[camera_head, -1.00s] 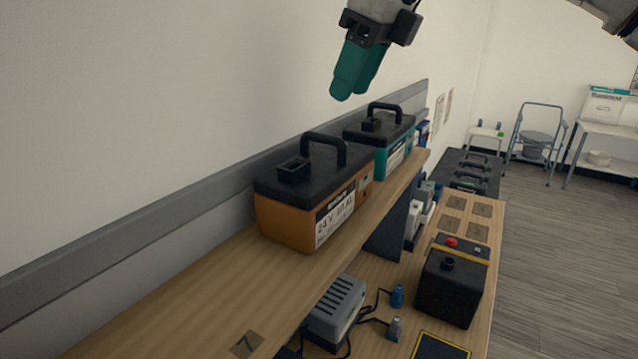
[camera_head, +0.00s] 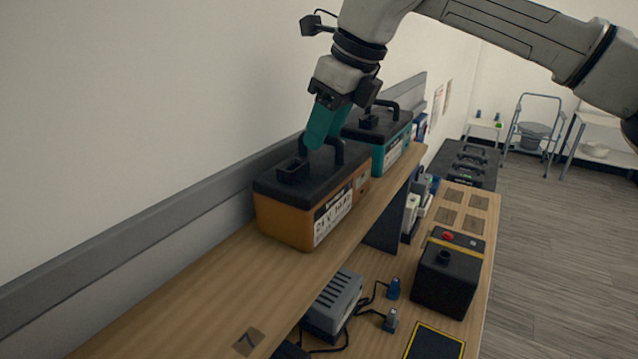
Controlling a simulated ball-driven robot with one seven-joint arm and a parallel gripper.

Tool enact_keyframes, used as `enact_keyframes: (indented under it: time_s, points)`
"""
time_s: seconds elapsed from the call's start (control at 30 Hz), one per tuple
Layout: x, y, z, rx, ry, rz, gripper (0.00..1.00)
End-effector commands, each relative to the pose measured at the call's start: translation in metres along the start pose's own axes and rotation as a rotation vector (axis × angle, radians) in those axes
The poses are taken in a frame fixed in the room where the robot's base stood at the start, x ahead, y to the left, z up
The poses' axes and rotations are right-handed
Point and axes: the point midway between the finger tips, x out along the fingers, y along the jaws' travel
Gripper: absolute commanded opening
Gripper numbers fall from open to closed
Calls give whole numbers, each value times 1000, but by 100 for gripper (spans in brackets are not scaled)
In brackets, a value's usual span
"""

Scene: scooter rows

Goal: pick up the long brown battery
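The long brown battery (camera_head: 288,219) has a brown-orange case, a white label on its side and a black lid with a raised black handle. It stands upright on the wooden upper shelf. My gripper (camera_head: 318,140) points down with its teal fingers over the battery's handle. The fingertips overlap the handle in this view and hide part of it. I cannot tell whether they touch it or how far apart they are. The battery rests on the shelf.
A teal battery (camera_head: 392,152) with a black handle stands right behind the brown one on the upper shelf (camera_head: 205,290). A grey wall rail runs along the back. Below are a grey charger (camera_head: 336,300), a black box (camera_head: 447,277) and cables. The near shelf is clear.

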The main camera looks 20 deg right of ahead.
Motion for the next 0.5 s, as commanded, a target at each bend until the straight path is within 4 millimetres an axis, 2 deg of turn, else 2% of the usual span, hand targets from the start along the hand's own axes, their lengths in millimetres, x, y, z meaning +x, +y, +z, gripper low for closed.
enact_keyframes:
  time_s: [0.07, 0.4, 0.5]
  points:
    - [0, 0, 0, 0, 0, 0, 32]
    - [0, 0, 0, 0, 0, 0, 0]
    - [0, 0, 0, 0, 0, 0, 0]
